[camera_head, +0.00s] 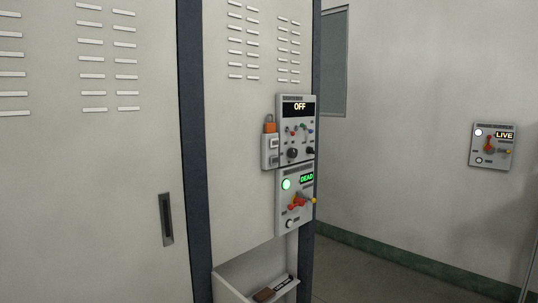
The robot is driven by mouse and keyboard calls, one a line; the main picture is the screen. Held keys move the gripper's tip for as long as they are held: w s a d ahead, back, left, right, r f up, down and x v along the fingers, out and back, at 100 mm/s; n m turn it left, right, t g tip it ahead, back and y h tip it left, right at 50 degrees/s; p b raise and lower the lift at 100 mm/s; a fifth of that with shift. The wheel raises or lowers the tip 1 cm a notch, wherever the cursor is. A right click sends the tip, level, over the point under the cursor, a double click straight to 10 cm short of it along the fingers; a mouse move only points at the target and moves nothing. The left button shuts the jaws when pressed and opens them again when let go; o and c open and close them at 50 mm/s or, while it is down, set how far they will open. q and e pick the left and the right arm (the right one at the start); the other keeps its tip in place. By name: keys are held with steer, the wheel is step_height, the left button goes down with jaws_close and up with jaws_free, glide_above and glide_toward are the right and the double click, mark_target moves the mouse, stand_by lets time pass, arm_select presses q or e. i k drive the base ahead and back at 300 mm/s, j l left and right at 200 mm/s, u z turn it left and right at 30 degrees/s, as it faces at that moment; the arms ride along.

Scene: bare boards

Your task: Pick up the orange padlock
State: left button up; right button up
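The orange padlock (270,124) is upright at the top of a small grey box (270,153) on the cabinet front. It sits just left of the control panel (297,129) whose display reads OFF. The padlock is small in the view, and I cannot tell whether its shackle is open or closed. Neither of my grippers is in view.
Below is a panel (295,200) reading DEAD, with a green light and red-orange handle. A tray (232,282) underneath holds a brown block (264,295) and a dark item (283,283). A panel (491,146) reading LIVE is on the right wall. A cabinet handle (166,219) is left.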

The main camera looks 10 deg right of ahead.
mark_target(270, 127)
steer(key=l+z, duration=0.15)
steer(key=z, duration=1.2)
steer(key=i+l+z, duration=0.1)
steer(key=l, duration=0.2)
steer(key=i+l+z, duration=0.1)
steer(key=l, duration=0.2)
steer(key=i+l, duration=0.1)
steer(key=l, duration=0.2)
steer(key=i+l+z, duration=0.2)
steer(key=i+l, duration=0.15)
steer(key=i+l+z, duration=0.15)
steer(key=i, duration=0.45)
steer(key=i+l+u, duration=0.1)
steer(key=i+u, duration=0.35)
steer(key=i+l+u, duration=0.25)
steer(key=i+u, duration=0.4)
steer(key=u, duration=0.25)
steer(key=i+l+u, duration=0.1)
steer(key=u, duration=0.35)
steer(key=i+l+u, duration=0.2)
steer(key=u, duration=0.25)
steer(key=i+u, duration=0.15)
steer(key=u, duration=0.3)
steer(key=i+l+u, duration=0.15)
steer(key=u, duration=0.3)
steer(key=i+l+u, duration=0.1)
steer(key=u, duration=0.35)
steer(key=l, duration=0.1)
